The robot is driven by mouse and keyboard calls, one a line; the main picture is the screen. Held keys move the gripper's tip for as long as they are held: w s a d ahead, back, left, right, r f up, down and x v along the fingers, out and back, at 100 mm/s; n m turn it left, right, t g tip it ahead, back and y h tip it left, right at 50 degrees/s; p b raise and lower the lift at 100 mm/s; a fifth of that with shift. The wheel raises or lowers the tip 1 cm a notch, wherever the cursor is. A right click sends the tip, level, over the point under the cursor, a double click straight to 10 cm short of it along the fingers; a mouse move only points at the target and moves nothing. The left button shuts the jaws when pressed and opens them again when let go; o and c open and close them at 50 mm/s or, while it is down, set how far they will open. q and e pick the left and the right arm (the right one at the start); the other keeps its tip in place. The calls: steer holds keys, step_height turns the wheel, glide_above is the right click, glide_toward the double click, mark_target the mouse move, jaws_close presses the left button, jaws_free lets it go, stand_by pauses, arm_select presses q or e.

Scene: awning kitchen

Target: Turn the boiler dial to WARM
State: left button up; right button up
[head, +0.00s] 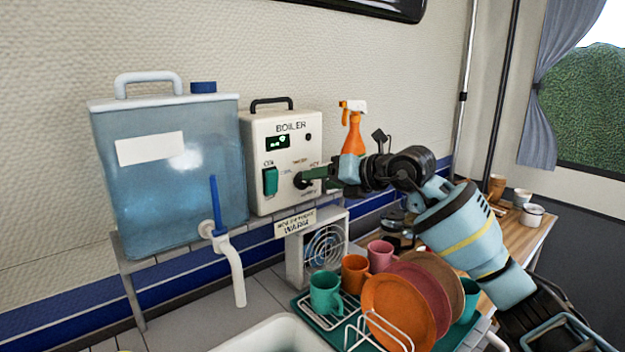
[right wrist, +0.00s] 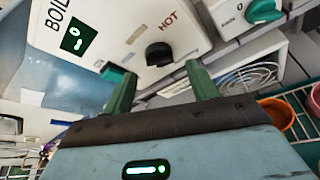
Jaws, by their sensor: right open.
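The white boiler (head: 262,135) stands on a shelf against the wall, with a small display, a green switch (head: 270,181) and a black dial (head: 299,181) on its front. The dial also shows in the right wrist view (right wrist: 158,53), near the red word HOT; where its pointer aims I cannot tell. My right gripper (head: 309,176) is at the boiler's front, its green fingers reaching toward the dial. In the right wrist view my right gripper (right wrist: 162,72) is open, with the dial just beyond and between its fingertips. I see no contact. My left gripper is not in view.
A blue water tank (head: 170,205) with a tap stands left of the boiler. Below are a fan heater (head: 325,250) and a dish rack with cups and plates (head: 398,305). An orange spray bottle (head: 354,135) stands behind my right wrist. A sign reading WARM (head: 296,224) hangs beneath the boiler.

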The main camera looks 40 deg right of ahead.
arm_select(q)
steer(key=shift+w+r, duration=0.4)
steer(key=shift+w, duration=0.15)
arm_select(e)
steer(key=shift+x, duration=1.95)
steer(key=shift+c, duration=0.5)
steer(key=c, duration=0.9)
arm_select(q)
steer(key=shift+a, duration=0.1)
